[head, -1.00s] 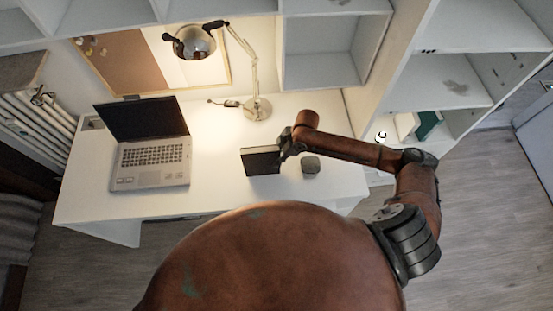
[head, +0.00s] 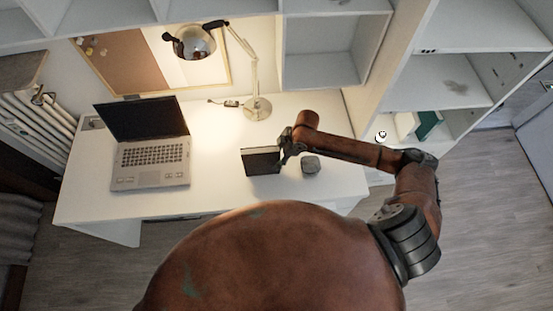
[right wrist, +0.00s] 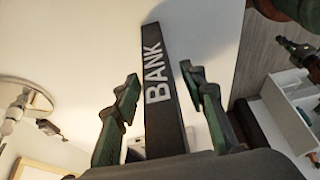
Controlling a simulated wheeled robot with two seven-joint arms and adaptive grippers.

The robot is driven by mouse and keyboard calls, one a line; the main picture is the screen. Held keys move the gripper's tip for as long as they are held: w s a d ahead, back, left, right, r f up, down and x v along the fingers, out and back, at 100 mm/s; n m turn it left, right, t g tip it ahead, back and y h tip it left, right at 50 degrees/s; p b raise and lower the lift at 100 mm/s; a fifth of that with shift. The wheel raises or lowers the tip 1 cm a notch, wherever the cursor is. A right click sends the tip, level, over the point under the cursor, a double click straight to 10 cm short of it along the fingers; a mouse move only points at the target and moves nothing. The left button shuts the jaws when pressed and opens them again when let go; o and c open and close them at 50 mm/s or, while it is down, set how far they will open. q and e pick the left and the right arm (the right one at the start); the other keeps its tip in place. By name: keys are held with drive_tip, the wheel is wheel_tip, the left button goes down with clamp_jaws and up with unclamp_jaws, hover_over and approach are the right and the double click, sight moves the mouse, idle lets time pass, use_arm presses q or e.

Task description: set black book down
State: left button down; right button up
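The black book (head: 262,162) is at the right part of the white desk (head: 222,185), right of the laptop, and appears to rest on the desk top. In the right wrist view its spine (right wrist: 160,112), lettered BANK, runs between my fingers. My right gripper (head: 286,150) is at the book's right edge. In the right wrist view the fingers of my right gripper (right wrist: 158,78) stand apart on either side of the spine, with narrow gaps showing. My left gripper is not in view.
An open laptop (head: 150,155) stands on the left of the desk. A desk lamp (head: 257,108) stands behind the book. A small dark grey object (head: 310,164) sits close right of the book, under my right arm. Desk between laptop and book is clear.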

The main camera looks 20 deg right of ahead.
drive_tip(key=v, duration=1.1)
drive_tip(key=shift+r, duration=0.4)
drive_tip(key=shift+s+d, duration=0.1)
